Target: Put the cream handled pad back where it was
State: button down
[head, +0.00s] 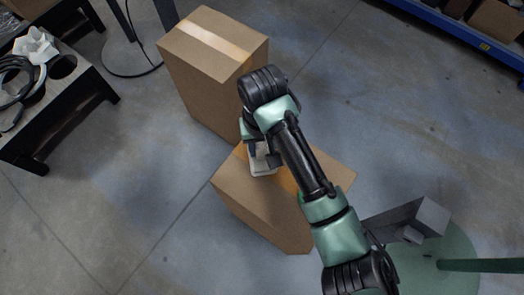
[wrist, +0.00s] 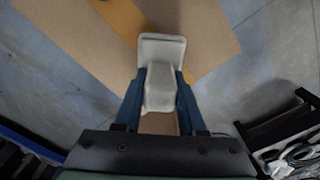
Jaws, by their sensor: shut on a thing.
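The cream handled pad (head: 262,168) shows below my wrist in the head view, over the top of the nearer cardboard box (head: 238,196). In the wrist view, its flat base (wrist: 162,45) lies beyond its raised handle (wrist: 160,90). My gripper (head: 261,150) is shut on the handle, with one blue finger on each side of it in the wrist view (wrist: 160,82). The pad is at or close above the box top; I cannot tell whether it touches. My arm hides part of the box top and part of the pad.
A taller cardboard box (head: 207,70) stands just behind the nearer one, close to my wrist. A black bench (head: 75,95) with cables and a white crumpled item (head: 36,46) is at the left. A blue rack (head: 450,28) is at the upper right. The floor between is clear.

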notch_tip(320, 180, down, 3)
jog(key=shift+r+b, duration=0.2)
jog(key=shift+b, duration=0.2)
jog(key=shift+c, duration=2.4)
grip_release()
jog(key=shift+r, duration=0.15)
notch_tip(320, 180, up, 12)
jog(key=p, duration=0.5)
